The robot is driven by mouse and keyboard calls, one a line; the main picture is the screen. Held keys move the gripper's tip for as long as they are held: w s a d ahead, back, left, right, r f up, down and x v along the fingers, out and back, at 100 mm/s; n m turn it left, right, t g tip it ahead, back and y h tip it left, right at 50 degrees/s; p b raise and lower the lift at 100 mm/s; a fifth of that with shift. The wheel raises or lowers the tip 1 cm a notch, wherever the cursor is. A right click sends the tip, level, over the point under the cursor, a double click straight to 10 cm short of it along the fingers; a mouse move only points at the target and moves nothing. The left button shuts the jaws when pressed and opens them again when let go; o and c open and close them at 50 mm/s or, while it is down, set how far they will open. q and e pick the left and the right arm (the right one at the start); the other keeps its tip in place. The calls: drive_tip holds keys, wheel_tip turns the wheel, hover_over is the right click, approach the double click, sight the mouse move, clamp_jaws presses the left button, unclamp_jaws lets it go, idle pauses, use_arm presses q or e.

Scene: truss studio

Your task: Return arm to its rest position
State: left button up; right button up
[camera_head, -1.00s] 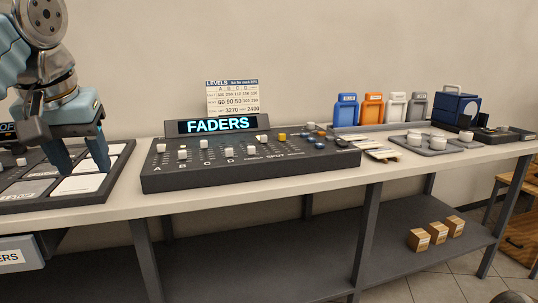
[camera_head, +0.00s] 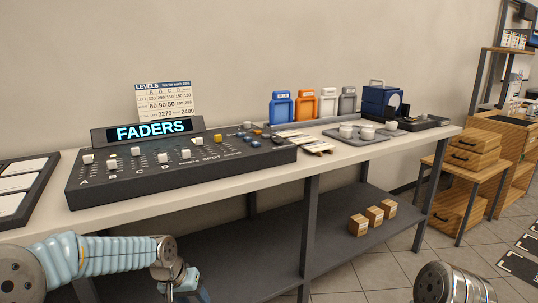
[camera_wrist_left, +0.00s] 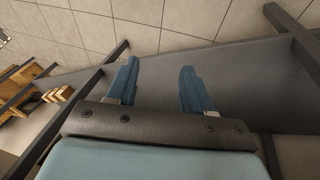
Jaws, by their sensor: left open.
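My left arm comes in from the lower left of the head view, below the front edge of the bench. My left gripper (camera_head: 185,292) is at the bottom of that view, partly cut off by the frame. In the left wrist view its two blue fingers (camera_wrist_left: 158,88) stand apart with nothing between them, over the bench's dark lower shelf and the tiled floor. A metal link of my right arm (camera_head: 452,285) shows at the bottom right of the head view. My right gripper is out of the picture.
The bench (camera_head: 225,183) carries a FADERS console (camera_head: 180,160), a dark panel board (camera_head: 25,190), a grey tray with white cups (camera_head: 358,140), and colored holders (camera_head: 281,107). Small wooden blocks (camera_head: 373,216) sit on the lower shelf (camera_head: 270,240). Wooden drawers (camera_head: 472,152) stand at right.

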use_arm(q)
drive_tip(key=s+d+f+g+h, duration=0.1)
drive_tip(key=s+d+f, duration=0.2)
drive_tip(key=f, duration=0.3)
drive_tip(key=s+d+f, duration=0.2)
drive_tip(key=s+f, duration=0.1)
drive_tip(key=f, duration=0.3)
drive_tip(key=s+d+f+n, duration=0.1)
drive_tip(key=s+d+f, duration=0.1)
drive_tip(key=s+f, duration=0.4)
drive_tip(key=s+d+f, duration=0.2)
drive_tip(key=s+f, duration=0.5)
drive_tip(key=s, duration=0.5)
drive_tip(key=shift+d+f+n+g, duration=0.2)
drive_tip(key=shift+n+g, duration=0.2)
